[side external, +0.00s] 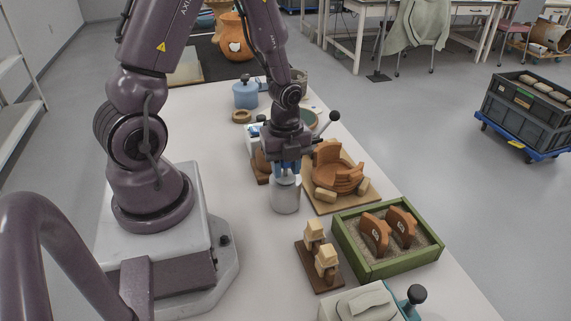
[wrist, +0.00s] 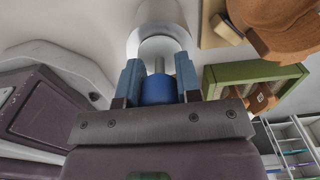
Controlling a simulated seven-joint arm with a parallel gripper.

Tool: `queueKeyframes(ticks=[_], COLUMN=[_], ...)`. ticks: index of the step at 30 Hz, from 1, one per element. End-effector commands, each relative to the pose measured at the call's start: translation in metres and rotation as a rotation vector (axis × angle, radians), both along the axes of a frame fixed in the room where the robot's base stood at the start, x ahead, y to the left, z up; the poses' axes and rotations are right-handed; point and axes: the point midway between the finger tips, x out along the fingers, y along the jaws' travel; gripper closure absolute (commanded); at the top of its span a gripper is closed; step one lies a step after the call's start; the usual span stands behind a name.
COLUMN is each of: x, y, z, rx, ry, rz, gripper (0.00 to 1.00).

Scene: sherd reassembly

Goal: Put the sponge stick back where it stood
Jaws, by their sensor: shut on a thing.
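My gripper (side external: 285,167) is shut on the sponge stick, just above a pale grey jar (side external: 285,195) on the white table. In the wrist view, the stick's blue part (wrist: 157,91) sits between my two blue fingers, and a thin grey rod runs from it toward the jar's round mouth (wrist: 158,48). The stick's lower end is hidden; I cannot tell how deep it sits in the jar or whether it touches the bottom. In the side view the fingers hide most of the stick.
A partly rebuilt terracotta pot (side external: 338,172) stands on a wooden board right of the jar. A green sand tray (side external: 345,247) holds two sherds at front right. A brown stand (side external: 309,268) with tan blocks is in front. A blue lidded pot (side external: 245,94) stands behind.

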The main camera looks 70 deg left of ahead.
Motion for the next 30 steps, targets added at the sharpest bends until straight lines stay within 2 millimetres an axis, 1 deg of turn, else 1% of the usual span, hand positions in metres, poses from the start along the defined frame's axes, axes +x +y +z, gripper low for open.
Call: queueKeyframes(ticks=[8, 9, 11, 12, 13, 20, 23, 26, 29, 30], x=[0.000, 0.000, 0.000, 0.000, 0.000, 0.000, 0.000, 0.001, 0.001, 0.001], y=[0.000, 0.000, 0.000, 0.000, 0.000, 0.000, 0.000, 0.000, 0.001, 0.001], z=[0.000, 0.000, 0.000, 0.000, 0.000, 0.000, 0.003, 0.013, 0.029, 0.038], rx=[0.000, 0.000, 0.000, 0.000, 0.000, 0.000, 0.000, 0.001, 0.003, 0.004], ry=[0.000, 0.000, 0.000, 0.000, 0.000, 0.000, -0.001, -0.004, -0.007, -0.008], rz=[0.000, 0.000, 0.000, 0.000, 0.000, 0.000, 0.000, 0.001, 0.001, 0.002], gripper=[0.82, 0.64, 0.50, 0.41, 0.39, 0.39, 0.39, 0.39, 0.39, 0.39])
